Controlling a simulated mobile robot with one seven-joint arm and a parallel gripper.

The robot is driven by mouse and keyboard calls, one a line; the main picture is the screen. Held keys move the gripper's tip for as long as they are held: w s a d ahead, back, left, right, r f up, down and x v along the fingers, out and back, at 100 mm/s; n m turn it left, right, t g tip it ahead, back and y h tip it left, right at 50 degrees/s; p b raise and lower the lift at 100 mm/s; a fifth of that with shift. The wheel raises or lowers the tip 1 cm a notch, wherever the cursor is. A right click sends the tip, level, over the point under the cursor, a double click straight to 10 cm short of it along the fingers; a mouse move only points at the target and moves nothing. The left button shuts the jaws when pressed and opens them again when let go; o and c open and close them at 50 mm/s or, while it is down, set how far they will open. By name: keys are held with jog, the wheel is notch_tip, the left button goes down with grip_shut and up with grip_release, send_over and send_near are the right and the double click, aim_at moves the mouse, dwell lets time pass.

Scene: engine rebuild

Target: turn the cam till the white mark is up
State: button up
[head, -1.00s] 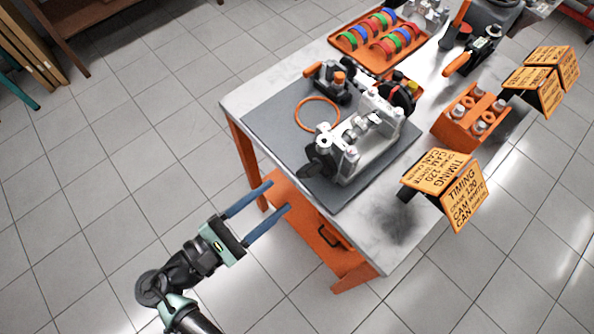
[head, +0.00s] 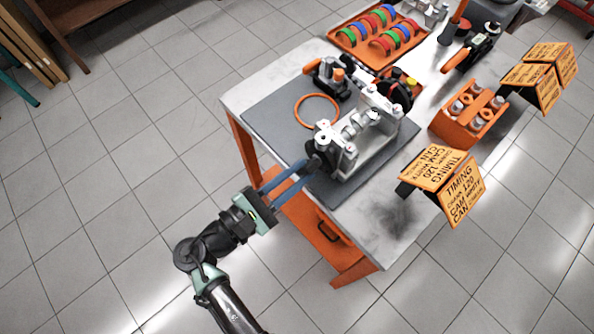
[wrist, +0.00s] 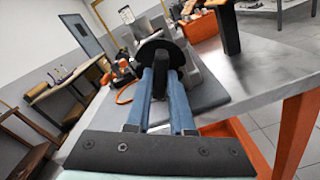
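The engine fixture (head: 364,145) stands on a grey mat, with a metal camshaft (head: 360,122) lying between its two upright supports. At its near end is a black round cam wheel (wrist: 164,58) with a black peg handle (wrist: 159,84) sticking out toward the wrist camera. My gripper (head: 308,168) reaches in level from the left. Its two blue fingers lie close on either side of the peg, with no clear gap, and look shut on it. The fingers hide part of the wheel in the head view. I cannot make out a white mark on the wheel.
The mat (head: 270,125) also holds an orange ring (head: 316,97) and a small dark part with an orange cap. Orange timing signs (head: 446,180), an orange block with bolts (head: 468,112) and a tray of coloured rings (head: 352,40) stand around. Floor to the left is clear.

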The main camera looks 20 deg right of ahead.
grip_shut()
jog(key=shift+m, duration=0.3)
jog(key=m+b, duration=0.2)
jog(key=m, duration=0.3)
jog(key=shift+f+b, duration=0.2)
jog(key=shift+b, duration=0.15)
jog(key=m+b, duration=0.2)
jog(key=m, duration=0.2)
jog(key=shift+r+m+b, duration=0.1)
jog(key=shift+m+b, duration=0.5)
jog(key=shift+m, duration=0.4)
jog(key=o, duration=0.7)
grip_release()
